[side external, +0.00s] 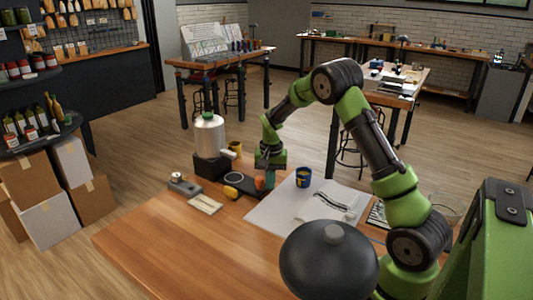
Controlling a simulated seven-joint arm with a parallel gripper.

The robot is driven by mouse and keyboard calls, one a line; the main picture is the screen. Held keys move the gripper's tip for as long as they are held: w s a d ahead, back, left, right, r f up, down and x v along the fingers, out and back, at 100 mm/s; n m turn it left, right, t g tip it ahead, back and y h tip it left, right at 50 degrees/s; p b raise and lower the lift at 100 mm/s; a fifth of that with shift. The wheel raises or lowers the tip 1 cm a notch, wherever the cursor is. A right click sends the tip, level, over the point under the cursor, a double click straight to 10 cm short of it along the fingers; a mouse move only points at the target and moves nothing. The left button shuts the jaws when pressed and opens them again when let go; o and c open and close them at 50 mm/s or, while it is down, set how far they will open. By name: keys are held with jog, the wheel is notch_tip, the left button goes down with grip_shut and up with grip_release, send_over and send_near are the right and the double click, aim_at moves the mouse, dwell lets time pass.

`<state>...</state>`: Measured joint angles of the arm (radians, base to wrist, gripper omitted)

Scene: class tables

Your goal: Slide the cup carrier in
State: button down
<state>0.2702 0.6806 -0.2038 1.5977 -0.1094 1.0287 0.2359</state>
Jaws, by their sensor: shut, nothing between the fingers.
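A machine with a silver canister (210,135) on a black base (210,167) stands at the far left part of the wooden table. A flat dark piece with a pale ring (237,178) lies just right of the base; it may be the cup carrier, but it is too small to be sure. My gripper (267,175) points down at the right of this piece, low over the table. Its fingers look closed and hold nothing. They are small and partly lost against the dark shapes and an orange object (260,183) beside them. I cannot tell whether they touch anything.
A dark blue mug (303,177) stands right of my gripper. A yellow cup (235,147) is behind the machine. A small yellow item (231,191), a grey device (184,184) and a pale tray (205,204) lie in front. The table's front left (170,245) is clear.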

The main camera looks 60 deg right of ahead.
jog(key=shift+s+r, duration=0.1)
jog(key=shift+s, duration=0.1)
notch_tip(320, 180, up, 7)
dwell(0.7)
jog(key=s+a+r+n+t+y, duration=0.1)
jog(key=s+a+r+n+t, duration=0.2)
jog(key=s+a+r, duration=0.4)
jog(key=s+a+r+n+t+y, duration=0.1)
jog(key=s+a+r+n+t, duration=0.3)
jog(key=s+a+r, duration=0.3)
jog(key=s+a+n, duration=0.1)
jog(key=s+a, duration=0.4)
jog(key=a, duration=0.3)
jog(key=shift+a, duration=0.15)
